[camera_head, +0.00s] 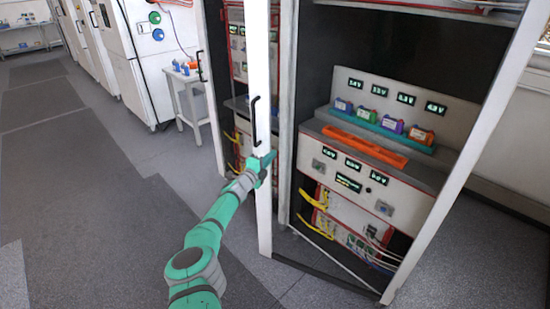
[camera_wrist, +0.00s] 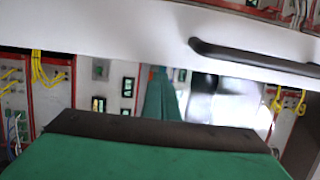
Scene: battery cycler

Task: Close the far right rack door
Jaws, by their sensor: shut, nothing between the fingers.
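The far right rack (camera_head: 372,175) holds instruments with lit displays. Its door shows a white upright (camera_head: 260,60) with a black bar handle (camera_head: 254,120). The upright stands forward of the rack body, so the door looks ajar; how far is hard to tell. My gripper (camera_head: 267,163) is shut and empty beside this upright, below the handle; contact cannot be told. The wrist view shows the white door upright (camera_wrist: 120,30) across the top with the handle (camera_wrist: 250,55) on it. My green and black gripper body fills the bottom; its fingertips are hard to make out.
A teal tray (camera_head: 380,124) with several coloured batteries and an orange tray (camera_head: 365,147) sit inside the rack. Yellow cables (camera_head: 312,199) hang low inside. Another rack stands to the left, beside a small white table (camera_head: 185,85). The grey floor (camera_head: 90,200) at left is clear.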

